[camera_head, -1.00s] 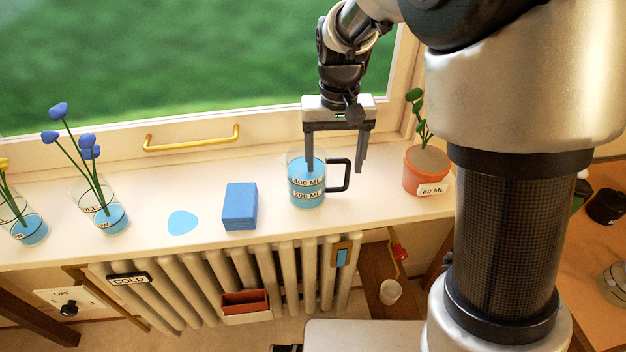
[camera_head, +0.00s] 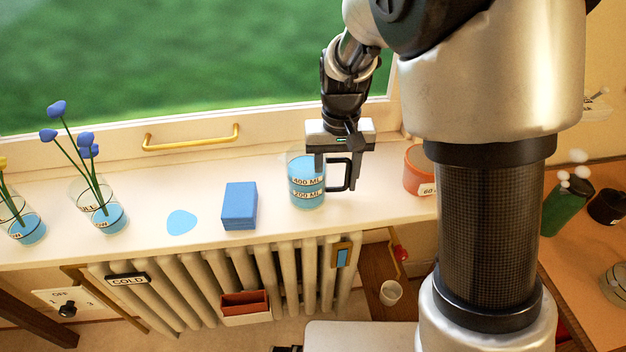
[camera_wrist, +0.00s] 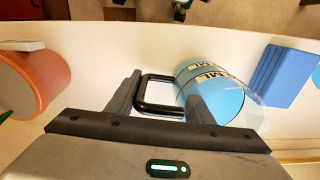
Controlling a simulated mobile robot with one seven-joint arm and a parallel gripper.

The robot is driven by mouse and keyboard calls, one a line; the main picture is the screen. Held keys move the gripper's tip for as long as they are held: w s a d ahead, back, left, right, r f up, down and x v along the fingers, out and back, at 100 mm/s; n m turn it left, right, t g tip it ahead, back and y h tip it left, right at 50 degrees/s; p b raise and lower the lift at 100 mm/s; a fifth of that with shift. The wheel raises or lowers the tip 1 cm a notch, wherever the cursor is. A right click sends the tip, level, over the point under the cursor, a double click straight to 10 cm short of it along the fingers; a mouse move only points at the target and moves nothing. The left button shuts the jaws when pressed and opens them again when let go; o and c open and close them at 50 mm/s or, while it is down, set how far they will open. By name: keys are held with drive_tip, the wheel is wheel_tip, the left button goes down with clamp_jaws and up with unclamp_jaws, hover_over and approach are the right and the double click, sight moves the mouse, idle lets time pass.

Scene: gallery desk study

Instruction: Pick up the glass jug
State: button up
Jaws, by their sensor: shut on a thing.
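The glass jug (camera_head: 304,184) stands upright on the white windowsill, holding blue liquid, with 400 ML and 200 ML labels and a black handle on its right. My gripper (camera_head: 336,178) is lowered from above at the handle side and is shut on the jug. In the wrist view the jug (camera_wrist: 226,96) lies to the right of centre. The fingers of my gripper (camera_wrist: 162,92) are on either side of the black handle there. The exact contact is hard to see.
A blue block (camera_head: 240,205) and a flat blue patch (camera_head: 181,222) lie left of the jug. An orange pot (camera_head: 416,172) stands to the right, partly behind my arm. Glasses with flowers (camera_head: 108,217) stand far left. The window frame runs behind the sill.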

drive_tip(key=c, duration=0.4)
drive_tip(key=shift+r, duration=0.15)
wheel_tip(320, 180, up, 10)
drive_tip(key=shift+f+p, duration=0.1)
drive_tip(key=shift+p, duration=0.55)
